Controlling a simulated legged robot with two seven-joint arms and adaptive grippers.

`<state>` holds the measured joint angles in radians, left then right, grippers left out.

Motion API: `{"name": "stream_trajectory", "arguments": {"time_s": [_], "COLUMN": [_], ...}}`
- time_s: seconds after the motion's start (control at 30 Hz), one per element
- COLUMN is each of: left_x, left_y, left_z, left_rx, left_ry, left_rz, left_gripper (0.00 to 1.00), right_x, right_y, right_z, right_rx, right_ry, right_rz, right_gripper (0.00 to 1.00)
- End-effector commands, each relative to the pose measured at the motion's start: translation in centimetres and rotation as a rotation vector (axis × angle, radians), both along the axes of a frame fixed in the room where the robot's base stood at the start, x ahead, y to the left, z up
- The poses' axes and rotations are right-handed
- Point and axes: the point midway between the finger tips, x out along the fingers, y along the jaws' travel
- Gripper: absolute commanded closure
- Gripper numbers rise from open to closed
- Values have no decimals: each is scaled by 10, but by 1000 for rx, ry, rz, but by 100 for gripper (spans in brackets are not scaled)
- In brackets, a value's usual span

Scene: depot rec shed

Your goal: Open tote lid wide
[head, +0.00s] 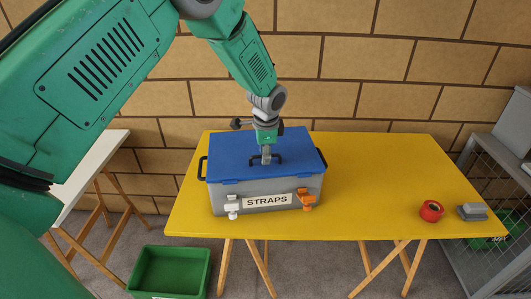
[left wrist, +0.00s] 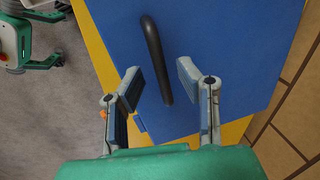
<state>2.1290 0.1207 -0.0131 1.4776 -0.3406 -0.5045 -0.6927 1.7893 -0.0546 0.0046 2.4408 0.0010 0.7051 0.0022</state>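The grey tote (head: 225,190) with a "STRAPS" label stands on the yellow table. Its blue lid (head: 225,158) lies flat and closed on top, and it fills much of the left wrist view (left wrist: 225,60). A black handle (left wrist: 155,55) rises from the lid. A white latch (head: 232,207) and an orange latch (head: 307,199) are on the tote's front; I cannot tell if they are fastened. My left gripper (head: 266,156) points down over the handle. In the left wrist view its fingers (left wrist: 160,72) are apart, with the handle between them. My right gripper is out of view.
The yellow table (head: 375,180) is clear right of the tote up to a red tape roll (head: 431,211) and a grey block (head: 472,212). A green bin (head: 170,270) is on the floor at front left. A brick wall (head: 350,60) stands behind; a wire cage (head: 490,200) is at right.

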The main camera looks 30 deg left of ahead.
Motion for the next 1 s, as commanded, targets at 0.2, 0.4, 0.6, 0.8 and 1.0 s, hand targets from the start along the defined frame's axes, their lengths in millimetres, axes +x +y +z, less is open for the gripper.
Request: {"name": "stream_trajectory", "arguments": {"time_s": [0.2, 0.4, 0.6, 0.8, 1.0], "left_x": [0, 0, 3, 9, 20], "left_y": [1, 1, 2, 7, 8], "left_z": [0, 0, 8, 30, 61], "left_rx": [-2, -1, -22, -86, -193], "left_ry": [0, 1, 20, 91, 214], "left_rz": [1, 1, 4, 5, 4], "left_gripper": [100, 100, 100, 100, 100], "right_x": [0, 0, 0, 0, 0], "right_y": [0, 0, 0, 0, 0], "right_z": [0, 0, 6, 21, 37], "right_rx": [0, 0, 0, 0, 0], "right_ry": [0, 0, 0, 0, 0], "right_rz": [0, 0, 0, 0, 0], "right_gripper": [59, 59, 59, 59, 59]}}
